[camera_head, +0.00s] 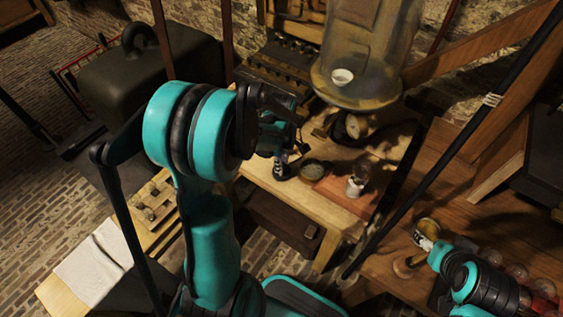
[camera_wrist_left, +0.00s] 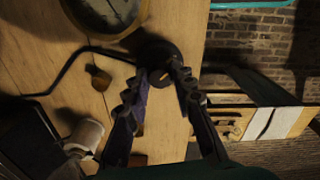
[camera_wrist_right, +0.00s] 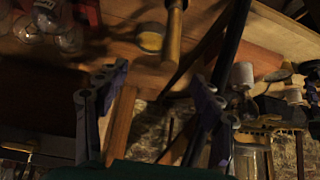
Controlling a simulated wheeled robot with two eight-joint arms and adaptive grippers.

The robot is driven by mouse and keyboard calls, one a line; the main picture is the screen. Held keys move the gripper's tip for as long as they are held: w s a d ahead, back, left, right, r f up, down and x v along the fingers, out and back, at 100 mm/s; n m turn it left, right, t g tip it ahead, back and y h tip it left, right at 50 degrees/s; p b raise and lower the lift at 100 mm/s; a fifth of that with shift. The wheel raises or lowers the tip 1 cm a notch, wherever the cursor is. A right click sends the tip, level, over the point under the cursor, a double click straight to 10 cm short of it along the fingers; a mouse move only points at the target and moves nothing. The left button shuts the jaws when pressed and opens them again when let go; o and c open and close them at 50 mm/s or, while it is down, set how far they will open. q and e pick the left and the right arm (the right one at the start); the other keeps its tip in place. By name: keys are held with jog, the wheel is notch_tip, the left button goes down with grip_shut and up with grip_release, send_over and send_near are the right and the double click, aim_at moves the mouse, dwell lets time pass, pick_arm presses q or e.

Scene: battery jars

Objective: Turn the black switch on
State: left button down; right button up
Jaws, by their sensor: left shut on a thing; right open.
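The black switch (camera_wrist_left: 155,50) shows in the left wrist view as a dark round base on the wooden table, with a small pale part between my fingertips. My left gripper (camera_wrist_left: 159,74) is over it, its fingers closed on the switch's small upper part. In the head view my left gripper (camera_head: 284,158) reaches down to the table's near left area, and its wrist hides much of the switch. Which way the switch is set cannot be told. My right gripper (camera_wrist_right: 155,84) is open and empty, near the wooden bench at the right.
A round dial (camera_head: 349,126), a shallow dish (camera_head: 313,169) and a white cup (camera_head: 355,187) stand on the table near the switch. A large glass jar (camera_head: 362,50) hangs above. A dark diagonal pole (camera_head: 440,150) separates the table from the right bench (camera_head: 400,272).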

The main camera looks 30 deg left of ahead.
pick_arm(q)
jog(key=shift+m, duration=0.4)
jog(key=m, duration=0.3)
jog(key=shift+m, duration=0.4)
jog(key=m, duration=0.4)
jog(key=shift+m, duration=0.3)
jog(key=m, duration=0.8)
jog(key=shift+m, duration=0.5)
jog(key=c, duration=1.3)
grip_release()
jog(key=shift+o, duration=0.2)
